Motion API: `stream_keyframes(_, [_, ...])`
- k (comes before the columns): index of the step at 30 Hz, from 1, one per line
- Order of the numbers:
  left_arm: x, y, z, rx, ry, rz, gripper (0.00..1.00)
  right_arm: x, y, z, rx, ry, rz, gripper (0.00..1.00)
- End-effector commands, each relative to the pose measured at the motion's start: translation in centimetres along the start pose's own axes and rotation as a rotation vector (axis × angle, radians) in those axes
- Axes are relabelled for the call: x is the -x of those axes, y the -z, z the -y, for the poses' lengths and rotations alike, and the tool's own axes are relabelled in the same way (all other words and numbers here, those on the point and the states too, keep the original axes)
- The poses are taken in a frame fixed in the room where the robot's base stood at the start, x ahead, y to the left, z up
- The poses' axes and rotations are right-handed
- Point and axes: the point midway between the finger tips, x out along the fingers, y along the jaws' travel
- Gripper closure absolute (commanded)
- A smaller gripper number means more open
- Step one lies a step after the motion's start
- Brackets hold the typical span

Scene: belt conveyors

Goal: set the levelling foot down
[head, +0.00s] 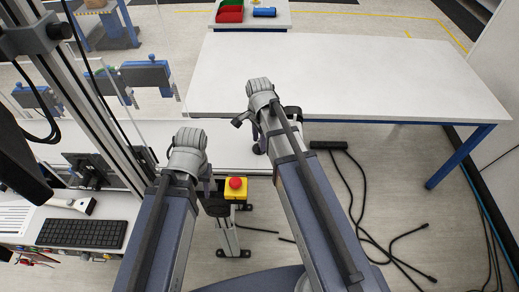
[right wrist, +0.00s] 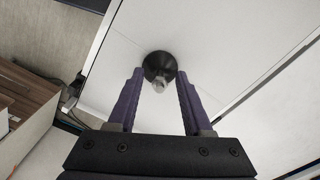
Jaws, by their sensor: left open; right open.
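The levelling foot shows in the right wrist view as a round black base (right wrist: 160,65) with a short metal stud towards the camera. It is against a white surface (right wrist: 215,40); whether it rests on it I cannot tell. My right gripper (right wrist: 159,76) is open, its two purple fingers either side of the foot with a gap at each side. In the head view my right arm covers most of that spot, and I cannot make out the foot surely. My left gripper (head: 211,198) is open and low beside the emergency stop, partly hidden by its own arm.
A red emergency stop (head: 236,184) on a yellow box is close to my left gripper. A large white table (head: 350,75) is ahead, mostly bare, with red and blue bins (head: 230,12) behind. A keyboard (head: 82,233) lies at left. Black cables (head: 375,225) lie on the floor at right.

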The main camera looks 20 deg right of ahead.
Motion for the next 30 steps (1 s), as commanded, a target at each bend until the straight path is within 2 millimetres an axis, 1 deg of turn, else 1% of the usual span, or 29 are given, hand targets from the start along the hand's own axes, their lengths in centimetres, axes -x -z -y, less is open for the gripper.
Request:
stream_keyframes(2, [0.08,-0.01,0.00,0.000,0.000,0.000,0.55,0.08,0.01,0.00,0.000,0.000,0.000,0.50])
stream_keyframes(15, [0.08,-0.01,0.01,0.000,0.000,0.000,0.55,0.08,0.01,0.00,0.000,0.000,0.000,0.99])
stream_keyframes(30, [0.08,-0.01,0.01,0.000,0.000,0.000,0.55,0.08,0.01,0.00,0.000,0.000,0.000,1.00])
